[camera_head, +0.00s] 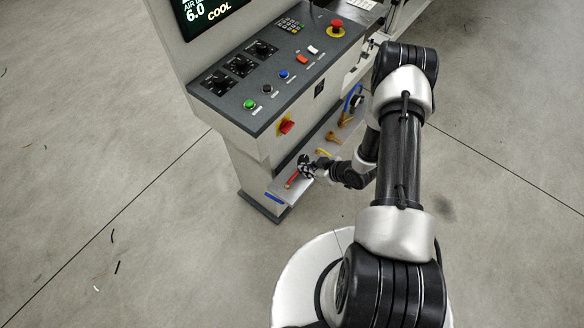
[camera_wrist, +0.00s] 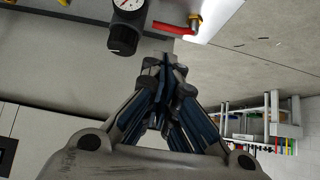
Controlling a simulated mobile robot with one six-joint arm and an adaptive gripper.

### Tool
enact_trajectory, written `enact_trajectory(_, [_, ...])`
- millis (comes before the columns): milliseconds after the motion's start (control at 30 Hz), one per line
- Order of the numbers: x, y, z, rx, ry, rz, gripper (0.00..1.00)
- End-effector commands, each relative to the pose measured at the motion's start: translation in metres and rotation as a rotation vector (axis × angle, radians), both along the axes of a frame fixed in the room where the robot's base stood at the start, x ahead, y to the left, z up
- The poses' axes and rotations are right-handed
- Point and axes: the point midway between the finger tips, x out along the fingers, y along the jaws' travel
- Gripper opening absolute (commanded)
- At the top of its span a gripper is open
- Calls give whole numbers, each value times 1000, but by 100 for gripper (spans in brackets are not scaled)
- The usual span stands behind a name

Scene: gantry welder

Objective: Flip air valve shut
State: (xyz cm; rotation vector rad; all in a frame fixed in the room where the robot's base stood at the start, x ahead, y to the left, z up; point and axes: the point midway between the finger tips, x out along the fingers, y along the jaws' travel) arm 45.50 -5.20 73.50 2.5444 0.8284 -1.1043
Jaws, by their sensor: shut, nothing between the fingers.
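The air valve has a red lever (camera_wrist: 172,27) on a brass fitting (camera_wrist: 195,20) in the wrist view. The lever extends left from the fitting toward a black regulator (camera_wrist: 124,40) with a round gauge. In the head view the red lever (camera_head: 293,178) shows small, low on the machine's front. My gripper (camera_wrist: 167,60) is shut and empty. Its fingertips lie just below the lever in the wrist picture, and I cannot tell whether they touch it. In the head view my gripper (camera_head: 311,170) is beside the lever, partly blended with dark parts there.
The control panel (camera_head: 270,70) with knobs, coloured buttons and a red emergency stop (camera_head: 337,27) overhangs the valve area. A red rotary switch (camera_head: 286,126) is on its front. Brass and yellow fittings (camera_head: 333,137) sit nearby. A shelf rack (camera_wrist: 262,125) stands far off. Open floor lies left.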

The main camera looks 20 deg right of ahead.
Motion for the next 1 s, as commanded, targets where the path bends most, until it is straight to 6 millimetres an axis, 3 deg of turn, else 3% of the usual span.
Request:
enact_trajectory(267, [2, 1, -3, -2, 1, 1, 0])
enact_trajectory(700, [41, 31, -57, -2, 1, 2, 0])
enact_trajectory(1000, [55, 39, -73, -2, 2, -1, 0])
